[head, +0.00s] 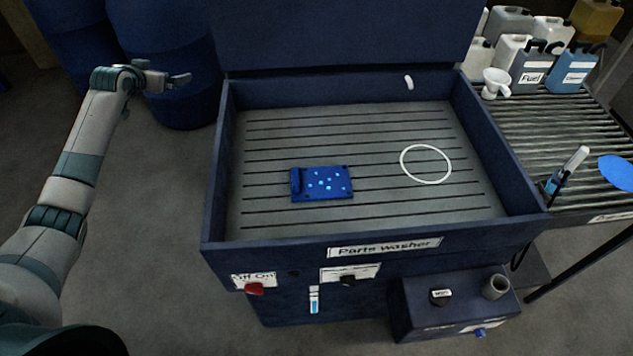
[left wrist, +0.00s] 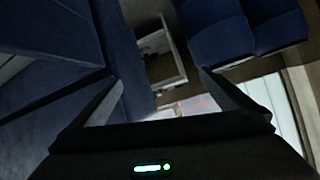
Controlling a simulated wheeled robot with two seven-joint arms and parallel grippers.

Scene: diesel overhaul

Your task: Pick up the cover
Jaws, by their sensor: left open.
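A blue cover (head: 322,184) with light specks on its face lies flat on the slatted floor of the parts washer (head: 212,200), left of the middle. My left gripper (head: 182,79) is raised outside the washer, off its back left corner, well apart from the cover. In the left wrist view its two fingers (left wrist: 160,98) are spread with nothing between them. The cover does not show in the left wrist view. My right gripper is in neither view.
A white ring (head: 426,164) lies on the washer floor to the right. The washer's raised lid (head: 345,35) stands at the back. Blue barrels (head: 175,60) stand behind my left gripper. Several jugs (head: 525,60) and a white funnel (head: 496,83) stand on the slatted table at right.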

